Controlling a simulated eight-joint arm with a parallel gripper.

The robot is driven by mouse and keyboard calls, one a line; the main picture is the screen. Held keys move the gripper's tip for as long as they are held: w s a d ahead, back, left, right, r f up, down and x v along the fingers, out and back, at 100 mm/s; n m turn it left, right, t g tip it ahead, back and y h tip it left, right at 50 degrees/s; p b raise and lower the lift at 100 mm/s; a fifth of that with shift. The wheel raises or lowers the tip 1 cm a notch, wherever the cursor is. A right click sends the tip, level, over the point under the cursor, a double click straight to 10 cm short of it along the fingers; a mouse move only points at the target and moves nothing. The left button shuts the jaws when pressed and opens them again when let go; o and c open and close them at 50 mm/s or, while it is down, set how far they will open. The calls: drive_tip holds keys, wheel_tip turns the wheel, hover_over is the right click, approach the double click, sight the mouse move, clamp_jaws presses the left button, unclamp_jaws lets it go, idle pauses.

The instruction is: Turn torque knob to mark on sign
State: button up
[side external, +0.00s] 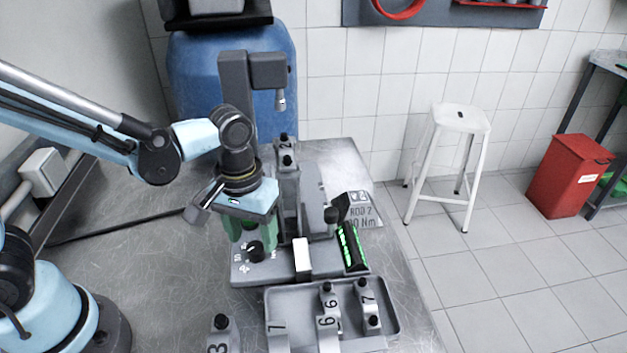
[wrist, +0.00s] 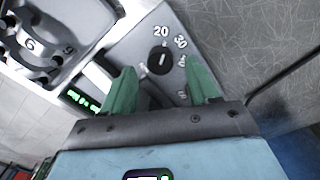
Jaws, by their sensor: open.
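The torque knob (wrist: 160,64) is a round black dial on a grey plate in the wrist view. Its short white line points up, roughly at the printed 20; 30 and further numbers, partly covered by a finger, run down its right side. In the side view the knob (side external: 256,252) sits at the front left of the grey fixture. My gripper (wrist: 162,75) is open, its green fingers on either side of the knob with visible gaps. In the side view my gripper (side external: 244,236) is close above the knob. The sign (side external: 361,216) reads "ROD 2" and "0 Nm"; its leading digit is hidden.
A grey tray (side external: 395,318) with several numbered rod parts lies in front of the fixture. A black module with a green-lit display (side external: 352,247) is right of the knob. A tall grey column (side external: 236,95) stands behind. A white stool (side external: 447,150) is off the table.

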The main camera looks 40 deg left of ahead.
sight(256, 251)
drive_tip(key=shift+f, duration=1.3)
drive_tip(key=c, duration=1)
drive_tip(key=shift+c, duration=0.2)
drive_tip(key=shift+m, duration=3.4)
drive_tip(key=o, duration=1)
